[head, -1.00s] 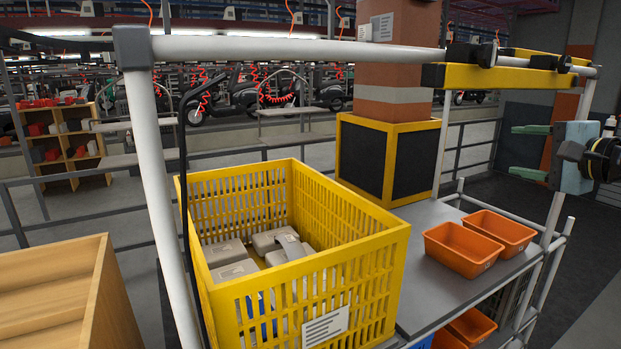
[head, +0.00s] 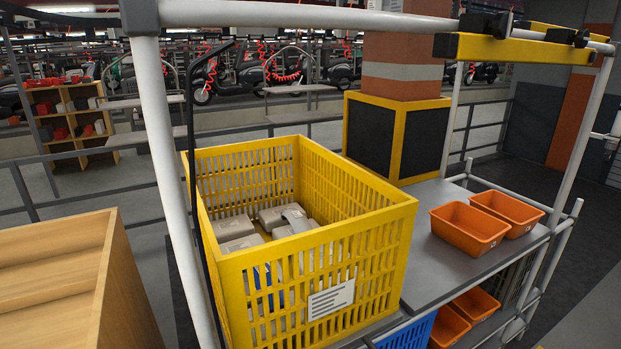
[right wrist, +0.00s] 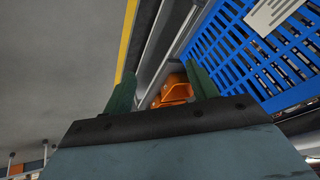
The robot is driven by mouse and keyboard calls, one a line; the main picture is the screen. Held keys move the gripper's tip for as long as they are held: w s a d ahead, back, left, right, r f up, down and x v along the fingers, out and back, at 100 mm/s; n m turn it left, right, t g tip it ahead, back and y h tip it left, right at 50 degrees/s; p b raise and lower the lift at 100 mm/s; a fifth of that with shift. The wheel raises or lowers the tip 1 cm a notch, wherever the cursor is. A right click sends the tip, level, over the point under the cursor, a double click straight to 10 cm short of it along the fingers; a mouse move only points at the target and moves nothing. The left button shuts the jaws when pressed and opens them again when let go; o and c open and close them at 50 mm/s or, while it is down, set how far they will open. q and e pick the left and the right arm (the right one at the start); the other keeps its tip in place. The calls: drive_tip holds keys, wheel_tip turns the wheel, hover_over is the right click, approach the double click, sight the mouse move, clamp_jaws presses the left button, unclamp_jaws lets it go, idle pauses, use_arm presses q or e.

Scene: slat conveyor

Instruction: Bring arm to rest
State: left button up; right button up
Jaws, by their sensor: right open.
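My right gripper (right wrist: 163,88) shows in the right wrist view with its two green fingers spread apart. Nothing is held between them. Beyond the fingers an orange bin (right wrist: 176,90) shows, apart from them. Neither of my grippers is in the head view, and my left gripper is not seen at all.
A yellow crate (head: 365,262) holding several grey boxes stands on a grey shelf (head: 440,278). Two orange bins (head: 468,228) (head: 507,209) stand beside it. A blue crate (head: 408,334) (right wrist: 262,62) is below. White posts (head: 165,150) and a wooden box (head: 60,290) are at left.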

drive_tip(key=s+a+f+n+g, duration=0.1)
drive_tip(key=s+a+f+n, duration=0.2)
drive_tip(key=s, duration=0.9)
drive_tip(key=s+a+f+n+g, duration=0.2)
drive_tip(key=s+a+f, duration=0.4)
drive_tip(key=s, duration=0.6)
drive_tip(key=s+a+f+n+g, duration=0.2)
drive_tip(key=s+a+f+n, duration=0.2)
drive_tip(key=s, duration=0.8)
wheel_tip(320, 180, down, 3)
drive_tip(key=shift+a+r+n+y, duration=0.1)
drive_tip(key=shift+a+n+y, duration=0.25)
drive_tip(key=shift+a, duration=0.5)
drive_tip(key=shift+s, duration=0.1)
drive_tip(key=shift+c, duration=0.5)
